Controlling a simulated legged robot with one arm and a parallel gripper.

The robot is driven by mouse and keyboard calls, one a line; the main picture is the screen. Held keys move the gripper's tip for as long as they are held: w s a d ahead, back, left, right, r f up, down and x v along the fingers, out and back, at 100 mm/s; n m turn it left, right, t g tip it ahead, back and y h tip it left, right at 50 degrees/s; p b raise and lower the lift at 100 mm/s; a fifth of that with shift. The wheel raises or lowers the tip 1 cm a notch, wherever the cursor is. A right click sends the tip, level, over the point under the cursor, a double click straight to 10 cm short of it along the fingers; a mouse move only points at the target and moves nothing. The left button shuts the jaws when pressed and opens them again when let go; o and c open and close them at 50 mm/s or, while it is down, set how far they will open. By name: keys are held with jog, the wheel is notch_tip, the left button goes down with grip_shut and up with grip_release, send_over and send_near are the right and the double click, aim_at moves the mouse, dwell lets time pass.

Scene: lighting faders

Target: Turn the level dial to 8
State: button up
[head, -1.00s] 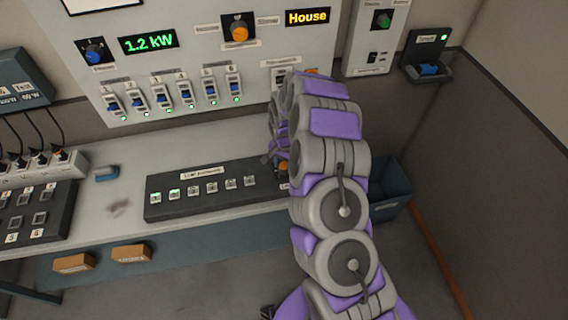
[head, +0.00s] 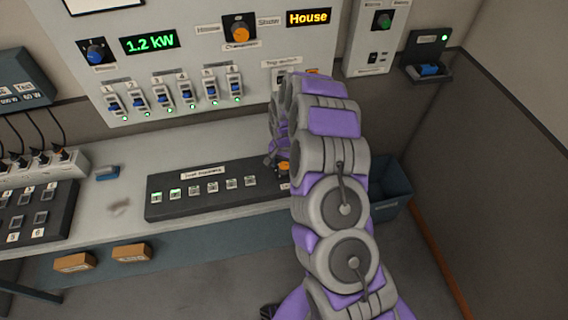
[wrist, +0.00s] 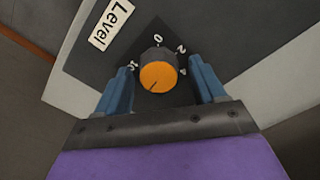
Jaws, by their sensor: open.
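The level dial is an orange knob (wrist: 158,77) on a dark panel, next to a white "Level" label (wrist: 111,24) in the wrist view. The marks 0, 2, 4 and 10 show around it; the 8 mark is hidden. The knob's dark pointer line points down and left in that view. My gripper (wrist: 164,88) is open, with one blue finger on each side of the knob; I cannot tell whether they touch it. In the head view the dial (head: 284,166) shows as a small orange patch, partly hidden by my arm.
The dark panel (head: 165,207) with a row of small buttons lies on the bench (head: 118,160). The wall panel behind carries several faders (head: 189,96), an orange knob (head: 240,33) and a blue knob (head: 95,51). A dark bin (head: 392,197) stands right of my arm.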

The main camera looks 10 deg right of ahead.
aim_at(284, 166)
notch_tip(284, 166, up, 17)
jog(key=p, duration=0.1)
dwell(0.5)
jog(key=shift+r, duration=0.1)
dwell(0.3)
jog(key=s+a+r+n+b, duration=0.1)
jog(key=s+r+n, duration=0.1)
jog(key=s+r, duration=0.6)
jog(key=s+a+r+n+b, duration=0.1)
jog(key=s+r+n, duration=0.15)
jog(key=s, duration=0.85)
jog(key=s+d+n+g+b, duration=0.1)
jog(key=s+d+n, duration=0.1)
jog(key=s, duration=2.1)
jog(key=shift+r+n+g, duration=0.3)
jog(key=shift+n+g, duration=0.05)
jog(key=shift+g, duration=0.05)
